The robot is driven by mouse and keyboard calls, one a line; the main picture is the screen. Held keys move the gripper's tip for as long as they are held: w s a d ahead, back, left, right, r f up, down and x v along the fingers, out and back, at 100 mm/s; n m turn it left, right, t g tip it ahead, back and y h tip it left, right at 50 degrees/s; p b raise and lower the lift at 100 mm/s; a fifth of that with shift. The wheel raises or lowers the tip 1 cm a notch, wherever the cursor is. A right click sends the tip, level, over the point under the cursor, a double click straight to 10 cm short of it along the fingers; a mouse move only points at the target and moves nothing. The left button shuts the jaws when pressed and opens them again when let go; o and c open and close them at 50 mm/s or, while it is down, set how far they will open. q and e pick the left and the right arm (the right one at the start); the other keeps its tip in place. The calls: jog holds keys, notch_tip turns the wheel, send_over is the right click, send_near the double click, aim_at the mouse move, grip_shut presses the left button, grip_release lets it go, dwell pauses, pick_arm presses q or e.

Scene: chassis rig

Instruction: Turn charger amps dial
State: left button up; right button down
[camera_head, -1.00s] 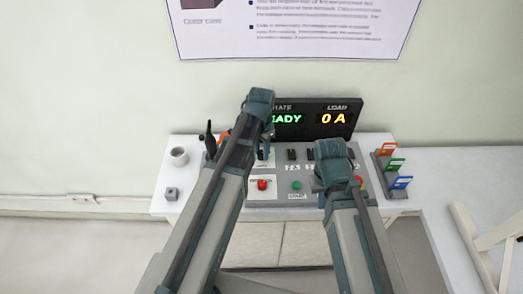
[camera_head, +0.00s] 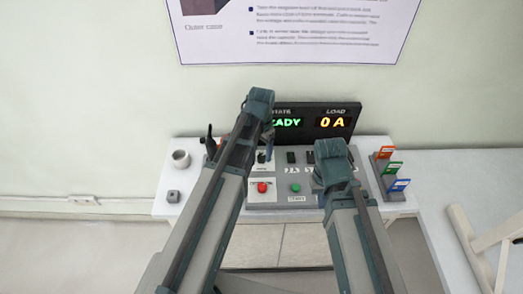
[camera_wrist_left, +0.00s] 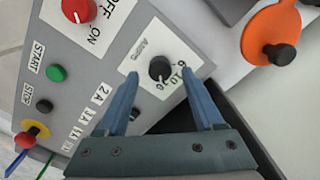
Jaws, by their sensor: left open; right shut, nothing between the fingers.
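The amps dial is a small black knob on a white label marked AMPS, 6, 10, 16. In the left wrist view the dial (camera_wrist_left: 160,68) lies between the tips of my left gripper (camera_wrist_left: 159,76), which is open; I cannot tell whether the fingers touch it. In the head view the dial (camera_head: 262,157) is partly hidden at the upper left of the grey panel (camera_head: 277,198), with my left gripper (camera_head: 268,140) just above it. My right gripper (camera_head: 334,165) is over the panel's right part, its fingertips mostly hidden by its own arm; it is shut and empty.
A red OFF/ON knob (camera_wrist_left: 78,10) and green START button (camera_wrist_left: 55,73) are close by. The display (camera_head: 315,122) reads READY, 0 A. An orange disc with a black knob (camera_wrist_left: 272,35) lies beside the panel.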

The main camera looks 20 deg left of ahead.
aim_at(262, 157)
pick_arm(q)
notch_tip(262, 157, up, 12)
jog(key=p, duration=1.1)
pick_arm(e)
notch_tip(262, 157, up, 12)
pick_arm(q)
jog(key=shift+s, duration=0.1)
